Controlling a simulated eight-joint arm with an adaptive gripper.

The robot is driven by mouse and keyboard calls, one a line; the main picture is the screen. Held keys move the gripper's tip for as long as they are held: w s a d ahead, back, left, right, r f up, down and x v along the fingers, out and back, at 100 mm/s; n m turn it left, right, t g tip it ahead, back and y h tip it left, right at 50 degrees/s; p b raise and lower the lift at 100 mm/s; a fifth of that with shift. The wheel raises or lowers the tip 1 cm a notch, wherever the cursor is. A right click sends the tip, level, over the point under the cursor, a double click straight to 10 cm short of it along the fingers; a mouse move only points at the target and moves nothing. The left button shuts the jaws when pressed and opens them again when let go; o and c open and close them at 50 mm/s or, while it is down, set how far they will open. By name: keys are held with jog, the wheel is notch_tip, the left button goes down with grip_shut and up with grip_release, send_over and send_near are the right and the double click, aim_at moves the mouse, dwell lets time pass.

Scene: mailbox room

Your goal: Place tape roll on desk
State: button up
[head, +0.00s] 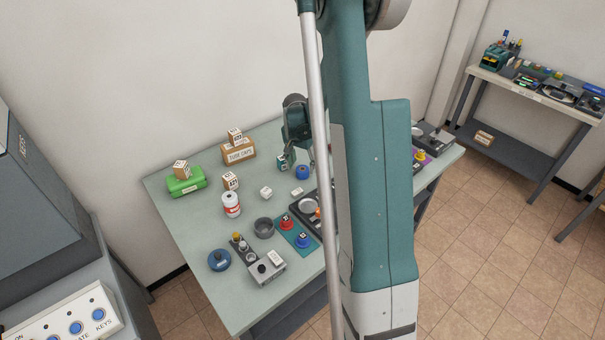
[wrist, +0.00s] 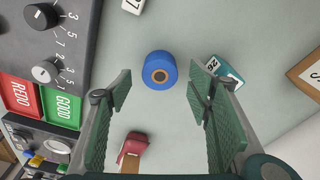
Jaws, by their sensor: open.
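The tape roll (wrist: 160,66) is blue with a brown core and sits on the grey-green desk top (wrist: 185,25). In the head view the tape roll (head: 303,173) shows just below my gripper (head: 300,160), near the desk's back. In the wrist view my gripper (wrist: 160,92) is open, with one finger to each side of the roll's line. The roll appears beyond the fingertips, apart from both, and nothing is held. A teal-and-white numbered block (wrist: 226,72) lies close to the right finger.
In the wrist view, a control panel (wrist: 62,22) is at left and a red-headed stamp (wrist: 134,144) at bottom. My arm hides the desk's middle right.

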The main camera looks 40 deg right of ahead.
aim_at(303, 169)
jog(key=shift+w+d+f, duration=0.1)
jog(key=shift+d+f, duration=0.05)
jog(key=shift+f, duration=0.75)
jog(key=shift+d+f, duration=0.1)
jog(key=shift+f, duration=0.75)
jog(key=shift+c, duration=0.7)
jog(key=c, duration=0.9)
jog(key=shift+r, duration=0.1)
jog(key=shift+r+p, duration=0.45)
jog(key=shift+r, duration=4.5)
jog(key=shift+w+a, duration=0.1)
jog(key=shift+a, duration=0.05)
jog(key=w+a+r+n+p, duration=0.1)
jog(key=w+a+n+p, duration=0.1)
jog(key=a, duration=1.1)
jog(key=w+a+r+n+y+p, duration=0.1)
jog(key=w+a+n, duration=0.4)
jog(key=a, duration=0.7)
jog(key=w+a+r+n+t+p, duration=0.1)
jog(key=a+n, duration=0.5)
jog(key=a, duration=0.7)
jog(key=shift+w+a+r+y+p, duration=0.1)
jog(key=shift+w+a+y+p, duration=0.1)
jog(key=shift+w+p, duration=0.35)
jog(key=shift+w+a+y+p, duration=0.15)
jog(key=shift+w+p, duration=0.1)
jog(key=shift+w, duration=0.5)
